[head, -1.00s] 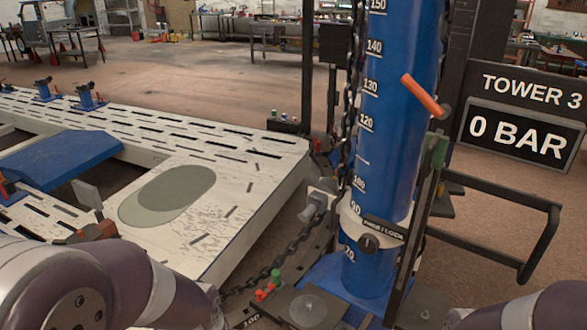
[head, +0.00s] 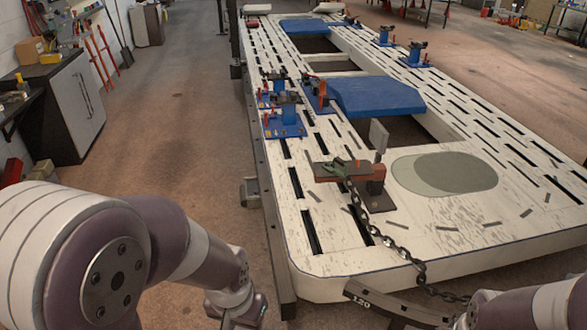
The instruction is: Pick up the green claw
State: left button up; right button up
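A small green piece, which looks like the green claw (head: 352,168), lies on top of a red-brown clamp block (head: 372,173) near the front left of the white slotted frame bench (head: 450,222). A dark chain (head: 386,238) runs from beside it over the bench's near edge. My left arm comes in at lower left and ends at the bottom edge, apart from the claw and nearer to me. My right arm shows only in part at lower right. The fingers of both grippers are out of the picture.
Blue clamps (head: 284,120) stand along the bench's left side, near a blue plate (head: 377,96). A grey-green oval plate (head: 445,172) lies right of the claw. A curved dark piece marked 120 (head: 385,305) is at the near edge. Open floor (head: 180,120) lies left of the bench.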

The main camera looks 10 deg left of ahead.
aim_at(335, 169)
jog(key=u, duration=0.2)
jog(key=z, duration=2.2)
jog(key=u, duration=2.2)
jog(key=i+j+u, duration=0.4)
jog(key=j, duration=0.25)
jog(key=i+j+u, duration=0.4)
jog(key=j, duration=0.2)
jog(key=i+j+u, duration=0.4)
jog(key=i, duration=0.2)
jog(key=i+z, duration=0.25)
jog(key=i, duration=0.45)
jog(key=i+j+z, duration=0.25)
jog(key=i, duration=0.45)
